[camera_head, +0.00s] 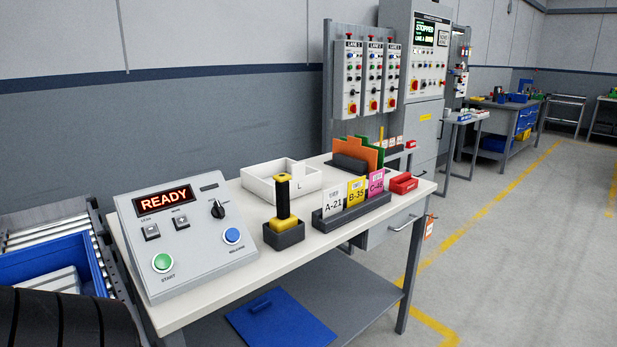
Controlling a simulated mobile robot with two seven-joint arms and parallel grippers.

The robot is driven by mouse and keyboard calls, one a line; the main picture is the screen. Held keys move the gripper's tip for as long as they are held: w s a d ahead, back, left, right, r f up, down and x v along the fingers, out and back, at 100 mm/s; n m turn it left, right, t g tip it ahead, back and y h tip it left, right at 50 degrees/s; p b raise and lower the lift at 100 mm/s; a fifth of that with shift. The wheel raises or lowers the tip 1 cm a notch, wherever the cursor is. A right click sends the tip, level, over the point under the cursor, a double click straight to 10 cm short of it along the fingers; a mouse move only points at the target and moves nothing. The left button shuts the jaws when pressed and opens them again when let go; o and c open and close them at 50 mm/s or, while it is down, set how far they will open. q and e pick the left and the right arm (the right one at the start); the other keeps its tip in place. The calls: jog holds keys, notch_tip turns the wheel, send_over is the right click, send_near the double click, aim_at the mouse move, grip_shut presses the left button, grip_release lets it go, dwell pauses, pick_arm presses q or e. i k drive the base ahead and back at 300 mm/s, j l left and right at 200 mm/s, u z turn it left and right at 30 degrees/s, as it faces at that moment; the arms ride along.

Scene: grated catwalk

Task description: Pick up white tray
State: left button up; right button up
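The white tray (262,189) is a shallow, open box at the back of the workbench, near the wall side. Its front wall carries a letter L, and a small white upright piece stands by its right end. The inside that shows looks empty. A black and yellow device in a dark holder stands in front of it and slightly overlaps it in the view. Neither of my grippers is in view, so whether they are open or shut does not show.
The workbench (213,292) holds a control panel (185,235) reading READY at left, a dark holder (284,234), a card rack (352,212) and a red block (403,184). A blue bin (62,268) is at lower left. The floor at right is clear.

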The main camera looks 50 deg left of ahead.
aim_at(257, 179)
jog(key=i, duration=0.95)
jog(key=i+u, duration=0.1)
jog(key=i, duration=0.8)
jog(key=i+l, duration=0.2)
jog(key=i, duration=0.75)
jog(key=i+u, duration=0.15)
jog(key=u, duration=1.35)
